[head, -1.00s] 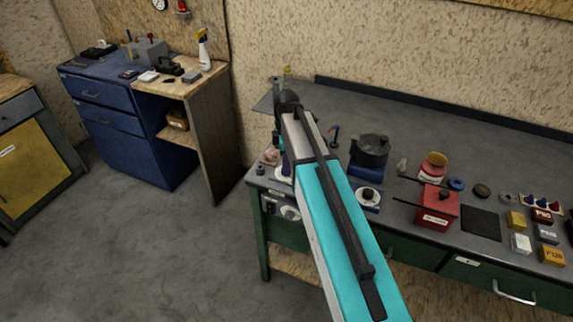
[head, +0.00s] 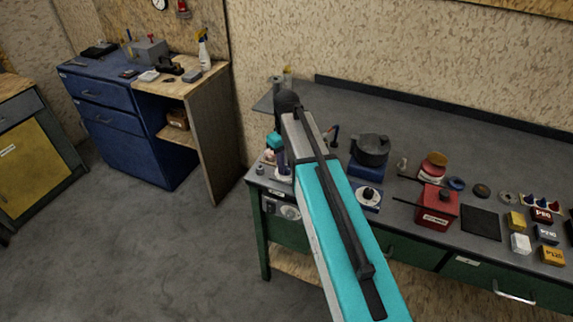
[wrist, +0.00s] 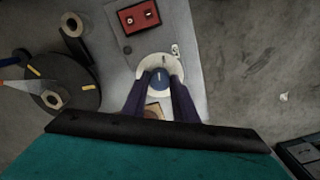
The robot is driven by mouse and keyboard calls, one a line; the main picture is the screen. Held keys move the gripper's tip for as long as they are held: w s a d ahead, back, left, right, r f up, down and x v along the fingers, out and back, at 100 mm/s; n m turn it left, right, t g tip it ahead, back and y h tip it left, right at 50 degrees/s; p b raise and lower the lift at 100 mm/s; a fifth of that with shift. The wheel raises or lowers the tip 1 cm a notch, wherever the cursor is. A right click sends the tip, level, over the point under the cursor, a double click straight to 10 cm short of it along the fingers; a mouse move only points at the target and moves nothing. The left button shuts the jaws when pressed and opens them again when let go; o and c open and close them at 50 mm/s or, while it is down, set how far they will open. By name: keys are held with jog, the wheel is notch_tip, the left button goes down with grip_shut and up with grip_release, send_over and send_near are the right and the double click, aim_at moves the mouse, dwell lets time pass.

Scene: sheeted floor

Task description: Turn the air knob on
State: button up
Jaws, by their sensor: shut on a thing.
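In the wrist view a round blue knob (wrist: 160,78) with a pale pointer mark sits in a white dial (wrist: 160,61) on a grey panel (wrist: 124,68). My gripper (wrist: 160,90) has its two dark blue fingers on either side of the knob, shut on it. The near side of the knob is partly hidden between the fingers. In the head view my arm reaches to the left end of the bench and covers most of the gripper; the knob cannot be made out clearly there.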

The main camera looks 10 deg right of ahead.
aim_at(286, 168)
jog(key=shift+s+m, duration=0.1)
jog(key=shift+m, duration=1.6)
jog(key=o, duration=1.1)
jog(key=shift+c, duration=0.2)
jog(key=shift+r, duration=0.1)
notch_tip(286, 168, up, 14)
jog(key=p, duration=0.8)
jog(key=shift+f+p, duration=0.2)
jog(key=shift+p, duration=0.15)
